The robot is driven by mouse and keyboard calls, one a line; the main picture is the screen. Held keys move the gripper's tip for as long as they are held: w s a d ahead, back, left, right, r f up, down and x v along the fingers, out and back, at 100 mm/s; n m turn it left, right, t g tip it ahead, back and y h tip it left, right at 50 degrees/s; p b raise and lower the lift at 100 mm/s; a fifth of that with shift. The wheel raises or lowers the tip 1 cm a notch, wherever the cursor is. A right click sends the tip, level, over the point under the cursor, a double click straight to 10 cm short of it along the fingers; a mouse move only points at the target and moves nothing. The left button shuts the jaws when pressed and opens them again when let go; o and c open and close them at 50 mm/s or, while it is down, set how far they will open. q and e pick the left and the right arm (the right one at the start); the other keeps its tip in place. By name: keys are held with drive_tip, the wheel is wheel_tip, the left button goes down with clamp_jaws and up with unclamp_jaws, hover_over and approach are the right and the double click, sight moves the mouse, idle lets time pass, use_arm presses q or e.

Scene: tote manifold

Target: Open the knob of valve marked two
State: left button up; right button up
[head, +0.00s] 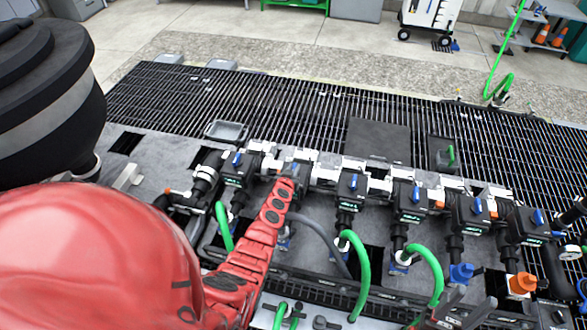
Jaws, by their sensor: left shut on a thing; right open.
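A manifold row of black valve blocks with blue knobs crosses the middle of the head view. The leftmost block (237,170) and the block right of my gripper (350,190) show clearly; their green-lit labels are too small to read. My red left arm comes in from the left, and its gripper (288,184) is at the valve position between these two blocks. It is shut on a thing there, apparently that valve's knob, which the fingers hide. My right gripper (450,308) is partly in view at the bottom, low and right, open and apart from the valves.
More valve blocks (410,201) continue to the right, with green hoses (362,270) and a dark grey hose (325,240) in front. Orange (522,283) and blue (461,273) fittings and a gauge (570,253) are at right. Black grating (300,110) lies behind.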

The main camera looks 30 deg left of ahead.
use_arm(q)
clamp_jaws()
